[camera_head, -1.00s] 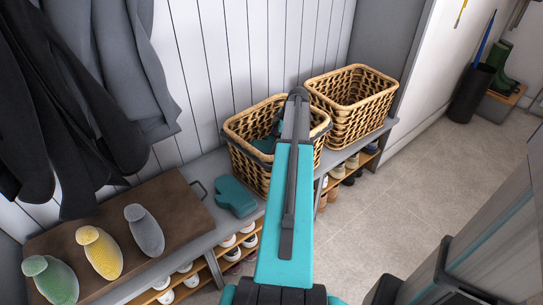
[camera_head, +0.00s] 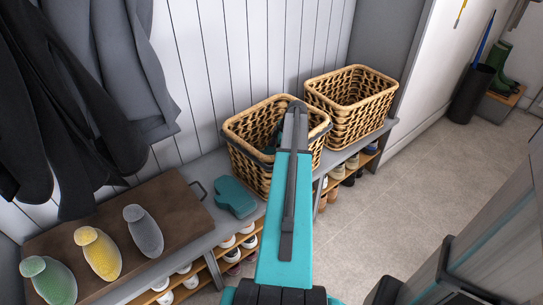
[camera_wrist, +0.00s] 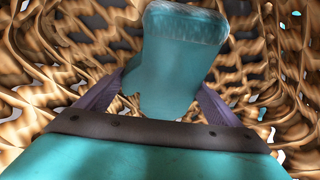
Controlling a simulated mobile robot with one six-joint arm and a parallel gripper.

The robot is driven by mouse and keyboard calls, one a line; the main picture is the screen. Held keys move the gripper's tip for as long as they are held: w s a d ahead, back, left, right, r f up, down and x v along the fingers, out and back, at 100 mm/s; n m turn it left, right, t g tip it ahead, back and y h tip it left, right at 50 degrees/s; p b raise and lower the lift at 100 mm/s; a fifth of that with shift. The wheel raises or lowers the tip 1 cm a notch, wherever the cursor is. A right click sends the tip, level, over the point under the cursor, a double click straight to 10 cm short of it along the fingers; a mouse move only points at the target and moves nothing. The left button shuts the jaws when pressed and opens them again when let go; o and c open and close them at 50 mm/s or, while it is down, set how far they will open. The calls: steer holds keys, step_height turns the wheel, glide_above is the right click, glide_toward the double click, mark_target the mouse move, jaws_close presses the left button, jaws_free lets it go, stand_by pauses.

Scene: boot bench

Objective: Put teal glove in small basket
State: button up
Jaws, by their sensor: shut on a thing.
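A teal glove (camera_wrist: 180,65) is held between the fingers of my gripper (camera_wrist: 160,98), its paler cuff end at the top of the wrist view. Wicker surrounds it there. In the head view, my arm reaches down into the left wicker basket (camera_head: 252,165). The basket wall and my arm hide most of the gripper and the held glove. A second teal glove-shaped piece (camera_head: 235,197) lies on the bench just left of that basket. A right wicker basket (camera_head: 347,117) stands beside it. I cannot tell for sure which basket is the small one.
Green (camera_head: 52,282), yellow (camera_head: 99,254) and grey (camera_head: 144,231) gloves lie on a brown board (camera_head: 176,200) on the bench's left part. Dark coats (camera_head: 70,110) hang above. Shoes fill the shelves below the grey bench (camera_head: 208,236). Open floor (camera_head: 400,205) lies to the right.

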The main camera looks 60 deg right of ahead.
steer(key=shift+f, duration=0.1)
steer(key=o, duration=1)
steer(key=p+v, duration=0.1)
steer(key=v, duration=1.1)
steer(key=shift+w, duration=0.15)
